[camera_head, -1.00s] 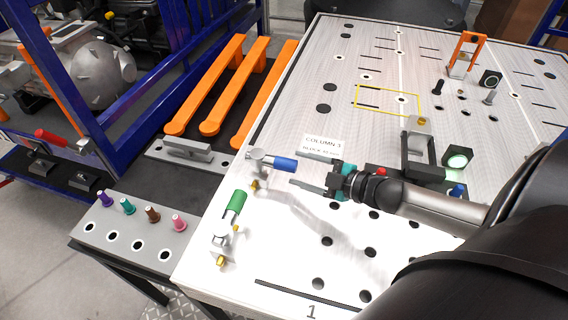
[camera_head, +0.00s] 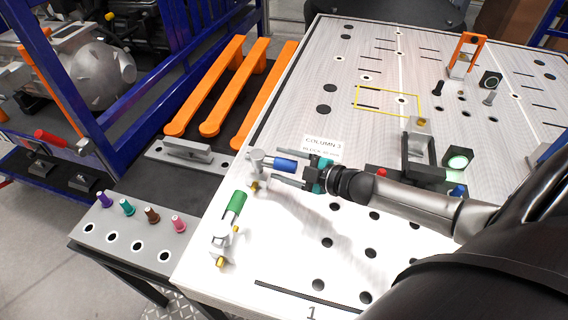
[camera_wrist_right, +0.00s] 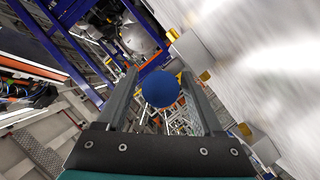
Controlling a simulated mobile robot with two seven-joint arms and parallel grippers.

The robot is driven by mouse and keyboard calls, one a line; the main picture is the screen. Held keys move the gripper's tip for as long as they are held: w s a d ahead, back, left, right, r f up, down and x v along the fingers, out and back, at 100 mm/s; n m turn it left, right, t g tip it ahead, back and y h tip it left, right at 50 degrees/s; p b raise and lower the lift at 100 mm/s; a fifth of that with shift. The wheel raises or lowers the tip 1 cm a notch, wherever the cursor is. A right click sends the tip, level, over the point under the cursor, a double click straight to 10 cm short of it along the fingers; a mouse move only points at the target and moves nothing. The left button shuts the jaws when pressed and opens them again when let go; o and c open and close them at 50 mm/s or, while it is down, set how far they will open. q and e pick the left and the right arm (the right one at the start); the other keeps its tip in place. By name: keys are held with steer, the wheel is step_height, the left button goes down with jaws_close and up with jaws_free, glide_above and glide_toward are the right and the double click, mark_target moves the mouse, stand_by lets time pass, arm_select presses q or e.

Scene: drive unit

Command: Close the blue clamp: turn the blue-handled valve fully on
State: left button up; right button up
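The blue handle (camera_head: 284,164) belongs to a silver valve (camera_head: 257,163) near the left edge of the white table. The handle points right, towards my right gripper. My right gripper (camera_head: 281,167) is open, with one finger on the far side of the handle and one on the near side. In the right wrist view the handle's round blue end (camera_wrist_right: 160,89) sits between the two spread fingers (camera_wrist_right: 163,92), with gaps on both sides. I see no firm hold on it. My left gripper is not in view.
A green-handled valve (camera_head: 236,203) stands nearer on the same table edge. A "COLUMN 3" label (camera_head: 322,146) lies just beyond my gripper. A dark clamp fixture (camera_head: 420,150) and a red button (camera_head: 381,172) are to the right. The table front is mostly clear.

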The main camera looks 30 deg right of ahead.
jaws_close()
stand_by(0.3)
stand_by(0.9)
